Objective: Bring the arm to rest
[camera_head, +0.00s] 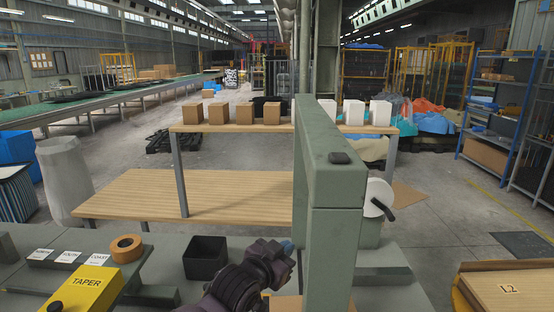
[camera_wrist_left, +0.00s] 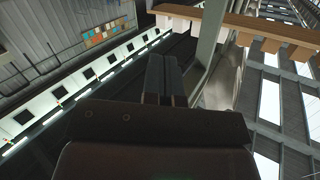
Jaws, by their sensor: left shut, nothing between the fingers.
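My left arm comes in from the bottom of the head view, dark with a purplish tint. My left gripper (camera_head: 284,252) is beside the left face of a tall grey-green post (camera_head: 330,245), just right of a black open bin (camera_head: 205,258). I cannot tell whether it touches the post. In the left wrist view the fingers of the left gripper (camera_wrist_left: 164,78) are together with nothing between them. That view is strongly tilted. My right gripper does not show.
A yellow box marked TAPER (camera_head: 86,290) and an orange tape roll (camera_head: 126,248) lie at the left front. A wooden shelf (camera_head: 240,128) behind carries brown and white boxes. A white roll (camera_head: 379,198) is on the post's right side. A wooden board marked L2 (camera_head: 508,291) is at front right.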

